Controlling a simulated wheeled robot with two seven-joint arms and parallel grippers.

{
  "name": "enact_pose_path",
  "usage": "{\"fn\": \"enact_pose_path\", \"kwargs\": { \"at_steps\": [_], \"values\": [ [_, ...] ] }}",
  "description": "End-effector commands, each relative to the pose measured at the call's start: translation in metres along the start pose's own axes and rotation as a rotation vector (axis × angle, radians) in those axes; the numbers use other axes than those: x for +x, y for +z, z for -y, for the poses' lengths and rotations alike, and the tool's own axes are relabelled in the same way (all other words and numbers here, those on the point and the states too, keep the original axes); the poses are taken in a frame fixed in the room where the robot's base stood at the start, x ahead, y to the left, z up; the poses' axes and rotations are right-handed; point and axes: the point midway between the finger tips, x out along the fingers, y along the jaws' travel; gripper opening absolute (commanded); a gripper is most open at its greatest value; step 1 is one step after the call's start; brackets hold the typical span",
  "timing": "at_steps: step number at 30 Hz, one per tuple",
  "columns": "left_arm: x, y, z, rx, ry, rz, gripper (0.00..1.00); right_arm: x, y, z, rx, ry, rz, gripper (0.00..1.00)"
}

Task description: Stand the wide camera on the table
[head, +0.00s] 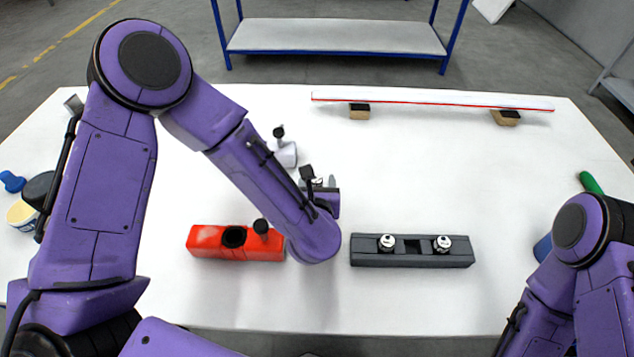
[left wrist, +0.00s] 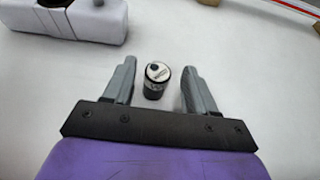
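A small round camera (left wrist: 157,80) with a silver-white top face and dark body shows in the left wrist view; it appears to stand upright on the white table (head: 430,160). I cannot tell whether it is the wide one. My left gripper (left wrist: 158,85) is open, with one finger on each side of the camera and gaps to both. In the head view my left gripper (head: 320,184) is mostly behind its own arm, and the camera is not clearly visible there. Two silver round pieces (head: 387,242) (head: 442,243) sit in a dark grey block (head: 410,260). My right gripper is outside the views.
A red block (head: 215,243) with a dark hole and black knob lies at left. A white block (head: 286,154) stands beyond my left gripper. A long red-edged bar (head: 430,100) rests on wooden blocks at the back. A green handle (head: 590,182) is at right. The middle right is clear.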

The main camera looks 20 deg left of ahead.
Motion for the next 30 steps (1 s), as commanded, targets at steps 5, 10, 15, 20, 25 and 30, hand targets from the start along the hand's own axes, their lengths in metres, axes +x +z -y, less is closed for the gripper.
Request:
{"fn": "enact_pose_path", "kwargs": {
  "at_steps": [5, 10, 15, 20, 25, 30],
  "values": [
    [-0.004, 0.007, 0.000, 0.001, -0.001, 0.000, 0.56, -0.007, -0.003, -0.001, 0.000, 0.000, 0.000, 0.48],
    [-0.042, 0.002, 0.001, 0.000, -0.005, 0.000, 0.56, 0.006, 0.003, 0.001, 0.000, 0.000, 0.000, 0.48],
    [-0.088, 0.002, 0.001, 0.001, -0.004, 0.001, 0.56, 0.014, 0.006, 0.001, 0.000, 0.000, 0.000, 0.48],
    [-0.116, 0.010, 0.000, 0.006, -0.001, -0.002, 0.56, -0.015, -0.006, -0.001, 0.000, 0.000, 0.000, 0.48],
    [-0.123, 0.006, 0.000, 0.000, 0.000, 0.000, 0.56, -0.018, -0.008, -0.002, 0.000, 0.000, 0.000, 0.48],
    [-0.122, 0.004, 0.000, -0.001, 0.001, 0.000, 0.56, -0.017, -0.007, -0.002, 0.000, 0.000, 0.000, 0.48]
  ]
}}
